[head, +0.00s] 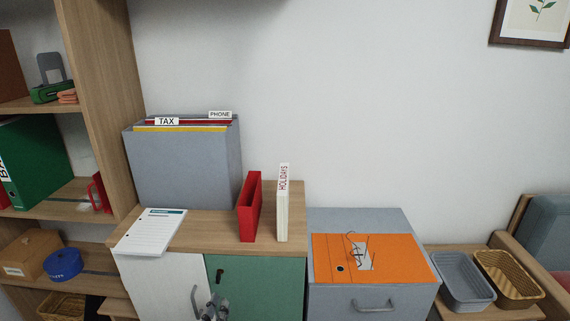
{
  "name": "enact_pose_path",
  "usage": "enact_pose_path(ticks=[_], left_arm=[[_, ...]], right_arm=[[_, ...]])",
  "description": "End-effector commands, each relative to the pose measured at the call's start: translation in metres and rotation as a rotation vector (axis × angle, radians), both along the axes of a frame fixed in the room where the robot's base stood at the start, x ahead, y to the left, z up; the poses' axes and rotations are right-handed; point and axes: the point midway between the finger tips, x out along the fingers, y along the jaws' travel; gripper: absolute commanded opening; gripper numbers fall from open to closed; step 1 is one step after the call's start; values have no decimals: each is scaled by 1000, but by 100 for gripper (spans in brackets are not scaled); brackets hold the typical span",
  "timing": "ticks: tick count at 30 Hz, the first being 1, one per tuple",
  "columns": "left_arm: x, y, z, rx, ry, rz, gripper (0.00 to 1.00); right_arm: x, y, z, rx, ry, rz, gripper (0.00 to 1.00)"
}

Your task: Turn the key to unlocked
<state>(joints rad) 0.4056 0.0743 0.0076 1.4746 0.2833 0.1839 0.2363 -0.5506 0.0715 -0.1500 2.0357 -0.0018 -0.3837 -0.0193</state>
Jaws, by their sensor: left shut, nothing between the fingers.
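A small cabinet has a white door (165,280) on the left and a green door (265,285) on the right. A small dark piece (219,273), which looks like the key or its lock, shows near the upper left of the green door. It is too small to tell which way it is turned. My left gripper (215,306) is at the bottom edge of the picture, in front of the green door and just below the dark piece. It is shut and empty. Whether it touches the door cannot be told. My right gripper is not in view.
On the cabinet top (205,231) stand a grey file box (185,170), a red holder (250,207), a white HOLIDAYS binder (283,205) and a paper pad (152,231). A grey drawer unit (370,298) bearing an orange binder (400,255) stands right. Shelves (110,100) stand left.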

Motion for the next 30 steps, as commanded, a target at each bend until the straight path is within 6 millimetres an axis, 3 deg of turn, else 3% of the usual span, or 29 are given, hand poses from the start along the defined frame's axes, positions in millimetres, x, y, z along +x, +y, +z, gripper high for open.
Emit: enact_pose_path(ticks=[3,9,14,30], left_arm=[[-1,0,-3,-310,24,13,0],[0,3,-4,-550,34,25,0],[8,3,-5,-579,35,24,0],[65,1,-5,-575,35,25,0]], right_arm=[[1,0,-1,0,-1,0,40],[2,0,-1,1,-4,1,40],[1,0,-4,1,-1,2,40],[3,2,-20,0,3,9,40]])
